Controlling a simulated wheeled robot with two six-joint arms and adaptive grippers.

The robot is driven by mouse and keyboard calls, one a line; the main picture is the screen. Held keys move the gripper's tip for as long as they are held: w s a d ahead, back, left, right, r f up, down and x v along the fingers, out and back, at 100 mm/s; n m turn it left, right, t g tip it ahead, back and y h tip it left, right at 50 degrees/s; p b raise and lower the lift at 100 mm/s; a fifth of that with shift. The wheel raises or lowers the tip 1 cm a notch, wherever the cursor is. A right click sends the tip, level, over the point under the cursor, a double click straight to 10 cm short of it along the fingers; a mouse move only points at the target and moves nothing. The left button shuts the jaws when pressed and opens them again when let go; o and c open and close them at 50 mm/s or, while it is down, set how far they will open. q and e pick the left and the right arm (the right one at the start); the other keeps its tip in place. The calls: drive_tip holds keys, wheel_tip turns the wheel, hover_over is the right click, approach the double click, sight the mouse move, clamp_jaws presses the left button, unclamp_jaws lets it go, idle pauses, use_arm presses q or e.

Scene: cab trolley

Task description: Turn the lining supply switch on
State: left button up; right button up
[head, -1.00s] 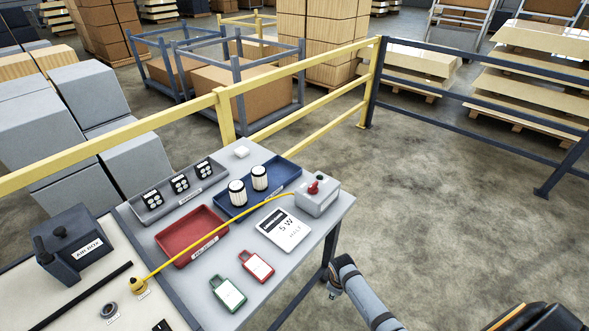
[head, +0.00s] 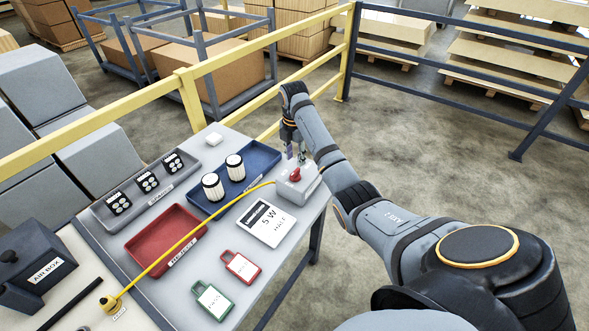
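The supply switch is a light grey box (head: 304,190) with a red knob (head: 295,174) on top, at the right edge of the grey table. A yellow cable (head: 226,208) runs from the box to the left. My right arm reaches in from the lower right. My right gripper (head: 296,156) points down just above and behind the red knob. Its two fingers show apart with nothing between them, and it looks open. I cannot tell whether a fingertip touches the box. My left gripper is not in view.
The table holds a blue tray (head: 264,161) with two white filters, a red tray (head: 135,245), a grey tray with several black parts, a white "5 W" card (head: 266,223), and red and green tags. A yellow rail (head: 240,60) runs behind the table. Floor on the right is clear.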

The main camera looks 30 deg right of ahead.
sight(295, 171)
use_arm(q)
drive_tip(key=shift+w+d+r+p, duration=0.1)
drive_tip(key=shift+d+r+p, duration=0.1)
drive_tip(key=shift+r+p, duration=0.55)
use_arm(e)
drive_tip(key=shift+n, duration=0.7)
drive_tip(key=f, duration=0.2)
drive_tip(key=w+f, duration=0.1)
drive_tip(key=f, duration=0.2)
drive_tip(key=d+f, duration=0.1)
drive_tip(key=f, duration=0.2)
drive_tip(key=shift+w+f, duration=0.1)
drive_tip(key=shift+w, duration=0.05)
drive_tip(key=shift+c, duration=0.3)
clamp_jaws()
